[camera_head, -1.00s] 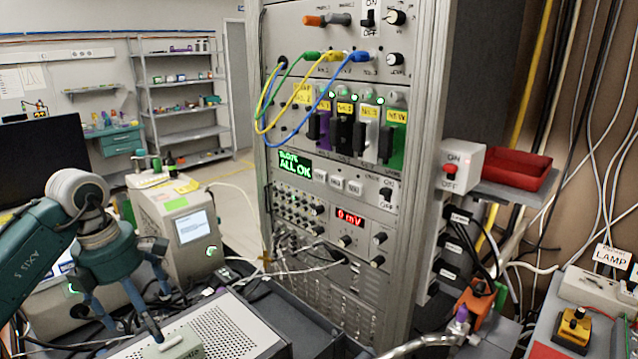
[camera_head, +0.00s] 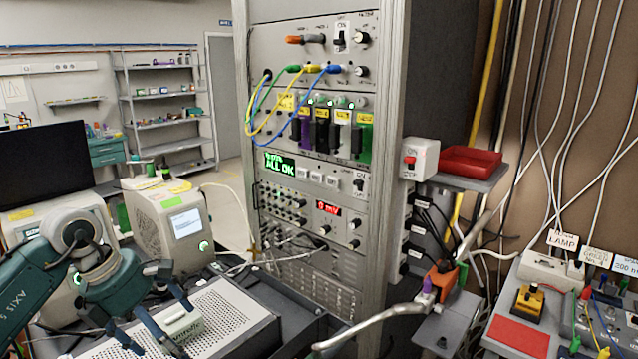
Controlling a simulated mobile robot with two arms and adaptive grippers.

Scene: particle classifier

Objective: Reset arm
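My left arm (camera_head: 45,262), teal with grey joints, reaches in from the left in the head view. Its gripper (camera_head: 166,318) has its fingers spread apart, over the near left part of a perforated grey case. A small pale green block with a handle (camera_head: 182,325) lies on that case close to the fingers. I cannot tell whether a finger touches it. My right gripper is not in view.
A tall instrument rack (camera_head: 380,200) with a green "ALL OK" display (camera_head: 280,163) and coloured cables stands in the middle. A beige device (camera_head: 172,230) is at left. A red tray (camera_head: 470,160) and lamp box (camera_head: 548,268) are at right.

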